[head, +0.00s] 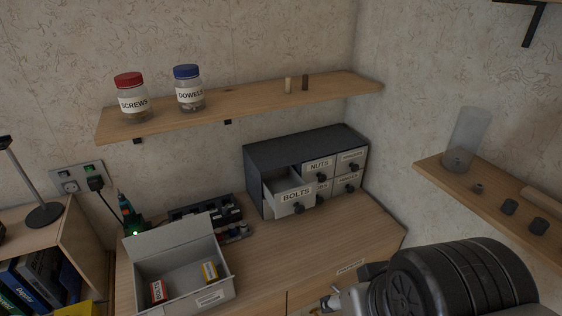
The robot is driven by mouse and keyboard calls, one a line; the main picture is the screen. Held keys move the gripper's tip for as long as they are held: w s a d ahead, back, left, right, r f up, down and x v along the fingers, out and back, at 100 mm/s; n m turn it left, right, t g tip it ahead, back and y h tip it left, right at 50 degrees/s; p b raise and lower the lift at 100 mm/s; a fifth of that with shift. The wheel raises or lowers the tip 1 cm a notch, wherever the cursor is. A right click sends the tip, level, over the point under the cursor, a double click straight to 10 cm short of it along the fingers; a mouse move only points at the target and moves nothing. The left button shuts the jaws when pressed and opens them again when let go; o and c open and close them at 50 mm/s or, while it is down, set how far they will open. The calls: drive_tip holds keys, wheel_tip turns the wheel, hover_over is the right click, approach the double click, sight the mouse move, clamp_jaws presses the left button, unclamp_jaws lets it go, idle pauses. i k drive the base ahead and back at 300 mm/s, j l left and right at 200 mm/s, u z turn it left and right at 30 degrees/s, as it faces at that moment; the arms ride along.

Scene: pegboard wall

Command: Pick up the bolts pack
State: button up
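A small red pack (158,291) with a pale label stands in the left part of an open grey box (148,266) on the wooden bench. Its lettering is small but seems to read BOLTS. A small yellow pack (210,271) stands in the right part of the same box; its label is too small to read. The box's lid is raised at the back. The drawer labelled BOLTS (296,196) in the dark cabinet is pulled out.
A dark organiser (206,210) stands behind the box. A wall shelf (245,99) holds a screws jar (131,98) and a dowels jar (188,88). A right shelf (482,197) holds a clear cylinder (467,138).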

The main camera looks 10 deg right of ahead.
sight(159, 294)
drive_tip(key=u, duration=1.4)
drive_tip(key=i+j+z, duration=0.15)
drive_tip(key=i+z, duration=0.2)
drive_tip(key=i+j+z, duration=0.25)
drive_tip(key=z, duration=0.15)
drive_tip(key=i, duration=0.1)
